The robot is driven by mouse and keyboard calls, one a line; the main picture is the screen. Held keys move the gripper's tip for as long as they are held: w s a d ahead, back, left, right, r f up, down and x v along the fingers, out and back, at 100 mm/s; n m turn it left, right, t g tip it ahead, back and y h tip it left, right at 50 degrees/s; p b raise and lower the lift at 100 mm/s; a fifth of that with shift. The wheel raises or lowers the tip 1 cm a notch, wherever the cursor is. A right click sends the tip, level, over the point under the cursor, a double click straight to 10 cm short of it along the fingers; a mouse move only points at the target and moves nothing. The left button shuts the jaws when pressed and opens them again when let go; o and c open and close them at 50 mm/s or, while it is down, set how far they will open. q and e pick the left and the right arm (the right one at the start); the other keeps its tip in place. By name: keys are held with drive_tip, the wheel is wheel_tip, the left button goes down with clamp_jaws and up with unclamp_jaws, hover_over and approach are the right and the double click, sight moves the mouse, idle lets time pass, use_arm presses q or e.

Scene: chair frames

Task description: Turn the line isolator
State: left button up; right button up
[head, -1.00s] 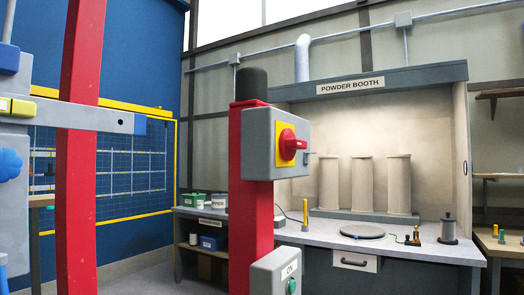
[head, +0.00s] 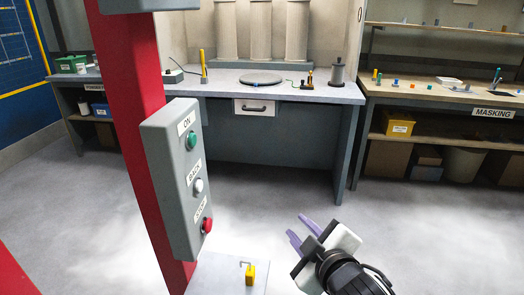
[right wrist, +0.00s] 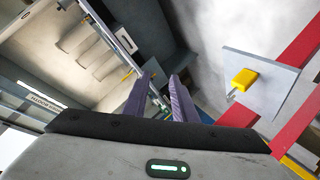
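The line isolator's red rotary handle is out of view now. Only the bottom edge of a grey box (head: 150,4) shows at the top left of the head view, on the red post (head: 130,100). My right gripper (head: 298,227) is at the lower right of the head view, to the right of the post and lower than the button box. Its two purple fingers are apart with nothing between them, as the right wrist view (right wrist: 161,76) also shows. My left gripper is not in view.
A grey button box (head: 172,175) with green, white and red buttons is on the post. A yellow padlock (head: 251,275) lies on a small grey shelf (head: 222,272) below it. The powder booth bench (head: 320,92) and masking bench (head: 450,95) stand behind; open floor lies between.

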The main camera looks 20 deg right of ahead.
drive_tip(key=w+r+n+t+y, duration=0.1)
drive_tip(key=w+r+n+t, duration=0.2)
drive_tip(key=r, duration=0.7)
drive_tip(key=w+a+r+n+t, duration=0.1)
drive_tip(key=r+n+t, duration=0.3)
drive_tip(key=r, duration=0.5)
drive_tip(key=w+r+n+t+y, duration=0.1)
drive_tip(key=w+r+n+t, duration=0.2)
drive_tip(key=r, duration=0.7)
drive_tip(key=s+a+r+m+g+y, duration=0.5)
drive_tip(key=a+r+m+g+y, duration=0.25)
drive_tip(key=r+m+y, duration=0.45)
drive_tip(key=s+a+r+m+g+y, duration=0.55)
drive_tip(key=r+m+g+y, duration=0.3)
drive_tip(key=m, duration=0.65)
drive_tip(key=w+d+n+t+h, duration=0.2)
drive_tip(key=d+n+t+h, duration=0.1)
drive_tip(key=d+h, duration=0.15)
drive_tip(key=p+x, duration=0.2)
drive_tip(key=x, duration=0.6)
drive_tip(key=shift+a+f, duration=0.25)
drive_tip(key=shift+f, duration=0.4)
drive_tip(key=shift+s, duration=0.15)
clamp_jaws()
